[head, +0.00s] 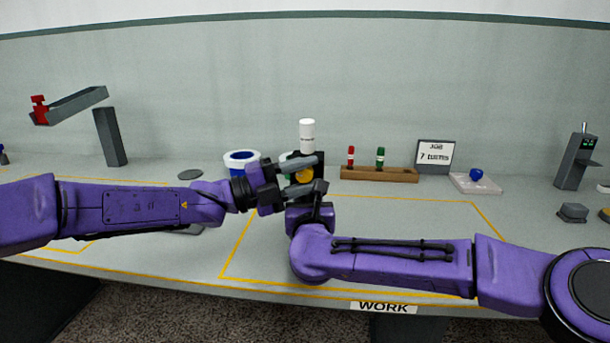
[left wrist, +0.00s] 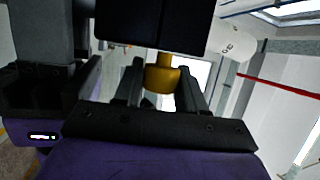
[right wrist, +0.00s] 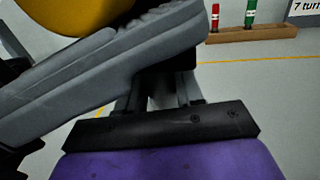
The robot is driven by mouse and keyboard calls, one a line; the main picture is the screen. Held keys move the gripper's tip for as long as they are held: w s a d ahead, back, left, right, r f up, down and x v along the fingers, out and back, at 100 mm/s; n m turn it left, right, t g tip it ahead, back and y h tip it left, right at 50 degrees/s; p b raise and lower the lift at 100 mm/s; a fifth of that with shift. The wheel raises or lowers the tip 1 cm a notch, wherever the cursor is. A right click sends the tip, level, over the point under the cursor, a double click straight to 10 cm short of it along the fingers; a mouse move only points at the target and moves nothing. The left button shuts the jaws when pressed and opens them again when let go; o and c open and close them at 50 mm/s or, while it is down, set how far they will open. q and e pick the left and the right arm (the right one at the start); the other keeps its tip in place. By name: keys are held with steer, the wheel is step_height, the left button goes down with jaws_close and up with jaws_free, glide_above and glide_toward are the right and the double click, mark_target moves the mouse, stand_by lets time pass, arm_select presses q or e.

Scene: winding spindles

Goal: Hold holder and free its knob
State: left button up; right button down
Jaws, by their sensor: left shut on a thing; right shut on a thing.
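The holder (head: 311,158) is a dark upright block with a white cylinder (head: 307,136) on top. Its yellow knob (head: 304,174) faces me and also shows in the left wrist view (left wrist: 163,76). My left gripper (head: 304,176) comes from the left with one finger above and one below the knob, shut on it. My right gripper (head: 307,193) is just below the left fingers, shut on the holder's dark lower part, which shows between its fingers in the right wrist view (right wrist: 154,85). My left finger hides much of the holder there.
Behind stand a blue-and-white round container (head: 241,158), a wooden rack (head: 379,174) with red and green pegs, and a sign (head: 436,154). The yellow-lined work area (head: 420,220) has bare room right of the holder.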

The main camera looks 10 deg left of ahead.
arm_select(q)
steer(key=shift+r, duration=0.1)
steer(key=o, duration=1)
steer(key=shift+a, duration=0.1)
steer(key=v, duration=1.2)
steer(key=shift+s, duration=0.15)
